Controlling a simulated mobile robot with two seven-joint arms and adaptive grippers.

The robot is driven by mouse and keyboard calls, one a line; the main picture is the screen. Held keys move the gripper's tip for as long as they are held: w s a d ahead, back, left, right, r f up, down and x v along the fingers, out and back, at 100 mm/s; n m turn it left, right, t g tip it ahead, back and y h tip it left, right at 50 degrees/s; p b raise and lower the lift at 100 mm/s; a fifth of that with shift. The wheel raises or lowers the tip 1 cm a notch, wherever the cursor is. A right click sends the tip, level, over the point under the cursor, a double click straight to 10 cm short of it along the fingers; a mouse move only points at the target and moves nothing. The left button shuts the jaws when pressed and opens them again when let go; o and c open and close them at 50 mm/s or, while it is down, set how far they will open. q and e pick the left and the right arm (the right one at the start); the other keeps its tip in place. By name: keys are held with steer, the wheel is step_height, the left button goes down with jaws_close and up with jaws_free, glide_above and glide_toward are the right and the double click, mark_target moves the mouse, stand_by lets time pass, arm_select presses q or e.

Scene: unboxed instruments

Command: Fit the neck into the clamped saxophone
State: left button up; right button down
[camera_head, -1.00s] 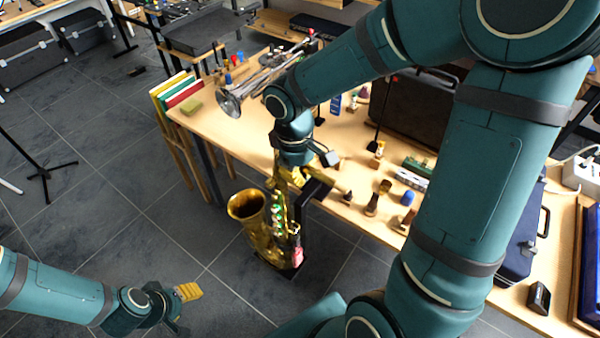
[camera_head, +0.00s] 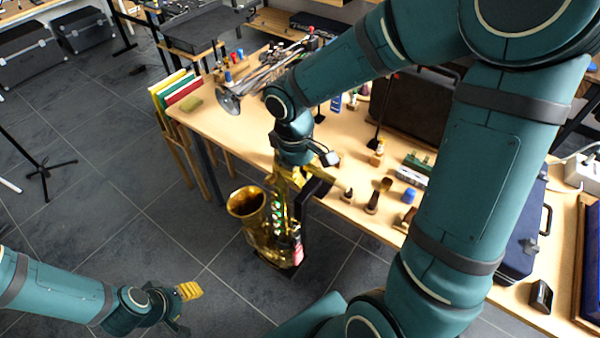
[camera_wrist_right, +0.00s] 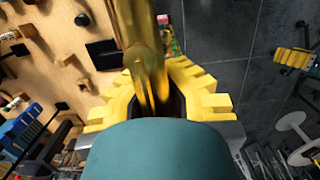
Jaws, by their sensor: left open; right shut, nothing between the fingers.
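The gold saxophone (camera_head: 250,210) stands upright by the table's front edge, bell opening up to the left, beside a black stand (camera_head: 304,210). My right gripper (camera_head: 296,178) is at the top of the saxophone, pointing down, and is shut. In the right wrist view a gold tube, seemingly the neck (camera_wrist_right: 143,40), runs up the picture from between the yellow fingers (camera_wrist_right: 158,95). Its joint with the body is hidden, so I cannot tell whether it is seated. My left gripper (camera_head: 186,306) is open and empty above the floor at lower left, well away from the saxophone.
The wooden table (camera_head: 230,138) holds a silver trumpet (camera_head: 250,85), a dark case (camera_head: 415,110), a blue cap (camera_head: 409,196) and several small parts near its front edge. Folders (camera_head: 175,88) stand at its left end. The floor left of the saxophone is clear.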

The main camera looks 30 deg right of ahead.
steer(key=c, duration=1.7)
jaws_free()
steer(key=o, duration=0.8)
steer(key=shift+o, duration=0.2)
steer(key=shift+r, duration=0.15)
steer(key=shift+w+a+r+p, duration=0.1)
steer(key=shift+w+r+p, duration=0.05)
steer(key=shift+r+p, duration=1.2)
steer(key=shift+w+r+p, duration=0.15)
steer(key=shift+r+p, duration=0.95)
steer(key=shift+r, duration=0.45)
steer(key=shift+f, duration=0.1)
